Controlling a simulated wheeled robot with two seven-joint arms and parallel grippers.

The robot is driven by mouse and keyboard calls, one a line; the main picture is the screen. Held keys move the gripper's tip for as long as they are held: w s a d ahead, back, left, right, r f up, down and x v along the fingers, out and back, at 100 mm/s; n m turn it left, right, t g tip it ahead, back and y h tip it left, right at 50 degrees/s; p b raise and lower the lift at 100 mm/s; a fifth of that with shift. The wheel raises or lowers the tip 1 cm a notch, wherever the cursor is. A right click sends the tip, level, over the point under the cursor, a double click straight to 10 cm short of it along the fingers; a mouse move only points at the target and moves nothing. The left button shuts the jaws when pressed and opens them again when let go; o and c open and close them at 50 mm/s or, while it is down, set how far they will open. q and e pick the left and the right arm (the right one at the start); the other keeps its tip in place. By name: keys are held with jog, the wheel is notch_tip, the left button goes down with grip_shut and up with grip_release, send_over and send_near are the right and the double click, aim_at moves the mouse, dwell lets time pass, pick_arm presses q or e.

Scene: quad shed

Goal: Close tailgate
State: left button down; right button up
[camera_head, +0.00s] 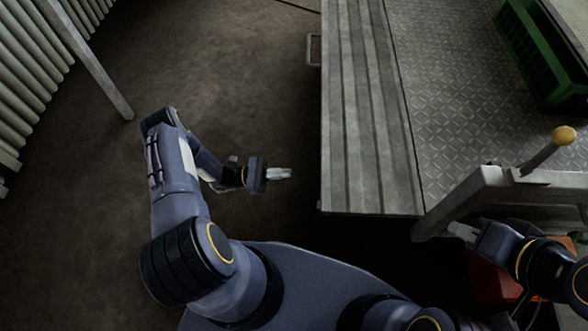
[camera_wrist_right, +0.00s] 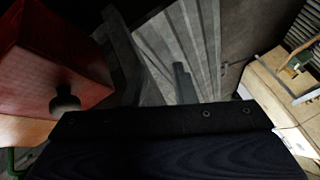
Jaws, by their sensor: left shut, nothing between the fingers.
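The tailgate (camera_head: 368,110) is a long ridged grey metal panel. It lies lowered, about level with the diamond-plate bed (camera_head: 450,90) along its right side. My left gripper (camera_head: 287,173) is shut and empty, left of the tailgate's near end and apart from it in the picture. My right gripper (camera_head: 460,230) is beside the grey corner post (camera_head: 475,190) at the near end of the bed. Whether it touches the post is unclear. Ridged grey metal (camera_wrist_right: 180,45) shows beyond the right gripper in the right wrist view.
A green crate (camera_head: 540,55) stands on the bed. A red box (camera_wrist_right: 50,70) is close to my right wrist. A corrugated wall (camera_head: 30,70) is at left. The floor (camera_head: 240,80) left of the tailgate is clear.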

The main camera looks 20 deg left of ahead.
pick_arm(q)
jog(key=w+d+r, duration=0.2)
jog(key=d+r, duration=0.4)
jog(key=d, duration=0.2)
jog(key=shift+w+d+r, duration=0.15)
